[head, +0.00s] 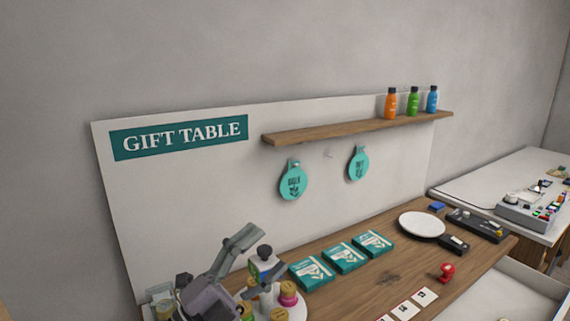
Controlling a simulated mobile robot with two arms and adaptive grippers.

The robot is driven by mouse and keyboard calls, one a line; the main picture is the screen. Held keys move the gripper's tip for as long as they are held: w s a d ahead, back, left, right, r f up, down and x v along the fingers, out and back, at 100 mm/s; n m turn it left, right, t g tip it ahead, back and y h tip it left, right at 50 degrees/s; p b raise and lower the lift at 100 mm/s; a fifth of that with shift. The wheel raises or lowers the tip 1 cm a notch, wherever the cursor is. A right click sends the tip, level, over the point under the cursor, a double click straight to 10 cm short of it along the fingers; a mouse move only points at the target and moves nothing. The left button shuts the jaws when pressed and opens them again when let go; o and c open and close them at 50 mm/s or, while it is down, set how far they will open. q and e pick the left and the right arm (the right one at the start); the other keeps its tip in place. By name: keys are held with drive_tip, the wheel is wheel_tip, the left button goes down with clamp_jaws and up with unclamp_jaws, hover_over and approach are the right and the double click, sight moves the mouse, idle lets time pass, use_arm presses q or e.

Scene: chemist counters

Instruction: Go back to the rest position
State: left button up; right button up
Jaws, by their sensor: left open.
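My left gripper (238,250) is at the lower left, in front of the table's left end. It is open, and I see nothing held in it. My right gripper is not in view.
The wooden table (390,278) carries several teal boxes (345,258), a white plate (422,225), a red stamp (447,272) and small cards (405,311). The backboard (220,200) holds a shelf (350,130) with three bottles and two hanging teal tags (293,182). A white counter (490,185) stands right.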

use_arm(q)
drive_tip(key=a+f+n+t+y, duration=0.2)
drive_tip(key=a+f+n+y, duration=1.3)
drive_tip(key=f+n+y, duration=0.4)
drive_tip(key=s+a+f+n+g, duration=0.1)
drive_tip(key=s+f+n+g, duration=0.1)
drive_tip(key=s+f+g, duration=0.65)
drive_tip(key=s+a+f+n+g, duration=0.1)
drive_tip(key=s+f+n+g, duration=0.25)
drive_tip(key=s+f, duration=0.9)
drive_tip(key=s+f+g+b, duration=0.1)
drive_tip(key=s+f+b, duration=0.15)
drive_tip(key=f, duration=1.05)
drive_tip(key=s+f+g+b, duration=0.1)
drive_tip(key=s+f, duration=0.2)
drive_tip(key=f, duration=1.1)
drive_tip(key=s+a+f+m+g+b, duration=0.1)
drive_tip(key=s+a+f+b, duration=0.1)
drive_tip(key=s+f, duration=1.5)
drive_tip(key=shift+a+f+h+b, duration=0.3)
drive_tip(key=shift+f+b, duration=0.3)
drive_tip(key=shift+f, duration=0.1)
